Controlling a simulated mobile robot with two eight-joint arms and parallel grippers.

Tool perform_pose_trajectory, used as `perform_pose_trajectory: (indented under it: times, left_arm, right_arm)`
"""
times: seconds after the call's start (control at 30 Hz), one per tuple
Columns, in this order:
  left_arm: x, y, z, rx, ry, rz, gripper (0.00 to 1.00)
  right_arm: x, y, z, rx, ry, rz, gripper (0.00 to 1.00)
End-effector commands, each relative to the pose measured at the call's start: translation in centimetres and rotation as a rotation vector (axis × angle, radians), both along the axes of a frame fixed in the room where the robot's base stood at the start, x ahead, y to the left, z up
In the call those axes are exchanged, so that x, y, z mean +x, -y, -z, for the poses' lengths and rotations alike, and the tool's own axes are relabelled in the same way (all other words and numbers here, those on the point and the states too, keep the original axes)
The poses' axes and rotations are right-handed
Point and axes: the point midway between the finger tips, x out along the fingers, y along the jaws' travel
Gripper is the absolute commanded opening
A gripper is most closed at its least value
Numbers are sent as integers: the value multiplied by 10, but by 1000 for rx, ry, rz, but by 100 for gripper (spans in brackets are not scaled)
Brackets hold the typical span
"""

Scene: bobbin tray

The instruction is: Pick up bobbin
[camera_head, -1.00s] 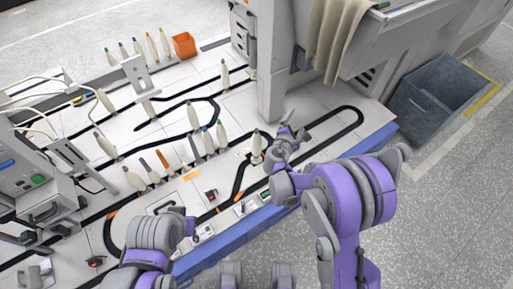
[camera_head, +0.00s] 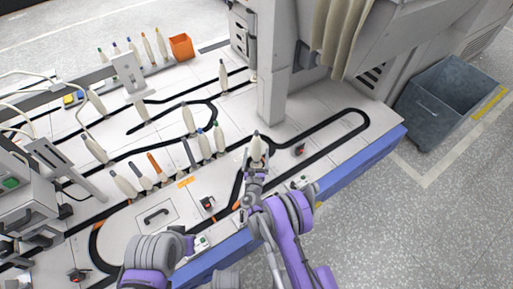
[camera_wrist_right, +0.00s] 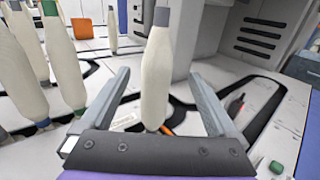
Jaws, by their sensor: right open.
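A cream bobbin (camera_head: 257,148) with a dark tip stands upright on the white machine top. My right gripper (camera_head: 256,169) is at its near side, reaching in from the front. In the right wrist view the same bobbin (camera_wrist_right: 157,75), with a grey-blue top, stands between the two spread fingers, with a gap on each side. The right gripper is open, and its dark palm bar hides the bobbin's foot. My left arm shows at the bottom left of the head view; I cannot make out its gripper.
Several bobbins stand in a row to the left, one of them grey bobbin (camera_head: 189,153). A machine column (camera_head: 271,95) rises behind. An orange box (camera_head: 181,47) is at the back. A dark bin (camera_head: 447,103) stands on the floor at right.

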Motion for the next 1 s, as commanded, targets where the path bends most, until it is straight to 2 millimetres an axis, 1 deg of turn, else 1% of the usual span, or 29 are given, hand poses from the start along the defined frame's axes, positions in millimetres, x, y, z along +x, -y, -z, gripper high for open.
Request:
perform_pose_trajectory:
  times: [0.03,0.17,0.4,0.5,0.77,0.87,1.0]
  left_arm:
    - [0,0,1,0,0,0,0]
    - [0,0,3,0,-1,0,0]
    - [2,0,11,0,-3,0,0]
    - [2,0,13,0,-3,0,0]
    - [2,0,13,0,-3,0,0]
    - [2,0,13,0,-3,0,0]
    - [2,0,13,0,-3,0,0]
  right_arm:
    - [5,1,0,0,0,0,94]
    - [14,0,-1,0,0,0,94]
    - [49,-1,-4,1,0,1,94]
    - [58,0,-4,1,0,2,94]
    - [60,0,-6,1,0,1,94]
    - [60,0,-6,2,0,1,78]
    - [60,0,-5,2,0,1,53]
